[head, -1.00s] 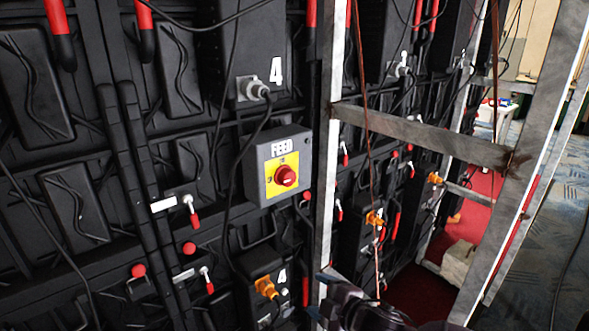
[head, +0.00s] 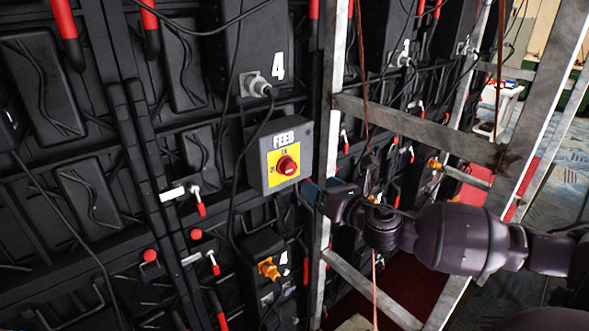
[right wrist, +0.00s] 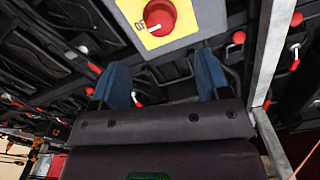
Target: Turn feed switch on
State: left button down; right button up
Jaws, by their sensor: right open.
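The feed switch is a red rotary knob (head: 287,165) on a yellow plate, fixed to a grey box marked FEED (head: 262,182). The knob also shows at the top of the right wrist view (right wrist: 160,18). I cannot tell for sure which label it points to. My right gripper (head: 312,191) is beside the box's lower right corner in the head view. Its two blue fingers stand wide apart with nothing between them in the right wrist view (right wrist: 163,75). The knob lies beyond the fingertips, apart from them. My left gripper is not in view.
A metal frame post (head: 330,120) rises just right of the box, with a crossbar (head: 420,130) above my right arm. A black cable (head: 240,165) hangs along the box's left side. An orange connector (head: 268,268) sits below it.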

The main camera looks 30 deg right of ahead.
aim_at(292, 169)
jog(key=w, duration=0.3)
jog(key=w+p, duration=0.1)
jog(key=w, duration=0.6)
jog(key=shift+a, duration=0.4)
jog(key=c, duration=0.9)
